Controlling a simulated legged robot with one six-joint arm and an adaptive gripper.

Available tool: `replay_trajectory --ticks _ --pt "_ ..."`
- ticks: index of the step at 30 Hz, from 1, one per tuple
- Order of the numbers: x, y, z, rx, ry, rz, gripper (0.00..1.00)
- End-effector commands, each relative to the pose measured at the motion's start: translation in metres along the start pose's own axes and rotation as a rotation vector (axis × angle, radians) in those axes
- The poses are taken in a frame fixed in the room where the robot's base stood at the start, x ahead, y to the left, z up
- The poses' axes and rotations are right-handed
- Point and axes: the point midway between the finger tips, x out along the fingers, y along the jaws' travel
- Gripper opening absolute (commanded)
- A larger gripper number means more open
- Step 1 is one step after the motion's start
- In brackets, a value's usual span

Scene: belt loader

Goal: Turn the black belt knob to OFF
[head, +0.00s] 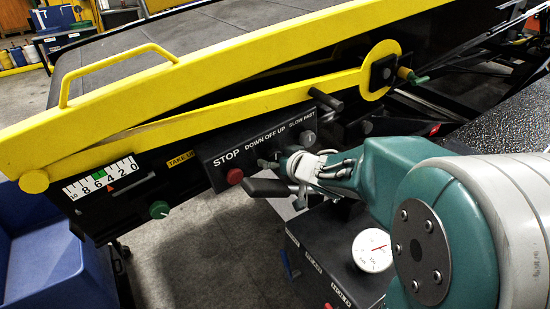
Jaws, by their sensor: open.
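The dark control panel (221,158) is on the side of the belt loader, with a red STOP button (235,176) at its left end. A "DOWN OFF UP" label sits in its middle. The black belt knob below that label is mostly hidden by my gripper, and I cannot make out its pointer. A grey knob (309,137) sits under "SLOW FAST" at the right. My gripper (257,175) is open in front of the panel's middle, just right of the red button. I cannot tell whether its fingers touch the knob.
A yellow rail (200,62) and yellow lever (240,112) run above the panel. A number scale (104,178) and green knob (159,209) are to the left. A dark box with a white dial gauge (372,251) stands below my arm. A blue bin (60,265) is at lower left.

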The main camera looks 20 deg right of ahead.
Motion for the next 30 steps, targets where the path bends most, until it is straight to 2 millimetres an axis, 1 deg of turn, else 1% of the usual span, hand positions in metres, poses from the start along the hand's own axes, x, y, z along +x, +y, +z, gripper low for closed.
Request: replay_trajectory --ticks 3,5,6,8,9,14,24,30 --pt "-0.0002 -0.0001 -0.0001 0.0 0.0 0.0 0.96" --pt "-0.0002 -0.0001 -0.0001 0.0 0.0 0.0 0.69" --pt "-0.0003 -0.0001 -0.0001 0.0 0.0 0.0 0.51" --pt "-0.0003 -0.0001 0.0 0.0 0.0 0.0 0.24" --pt "-0.0003 -0.0001 0.0 0.001 0.0 0.0 0.14" --pt "-0.0003 -0.0002 -0.0001 -0.001 0.0 0.0 0.14" --pt "-0.0002 -0.001 -0.0004 -0.109 0.002 0.044 0.14" --pt "-0.0003 -0.0006 -0.0002 -0.122 0.0 0.049 0.14"
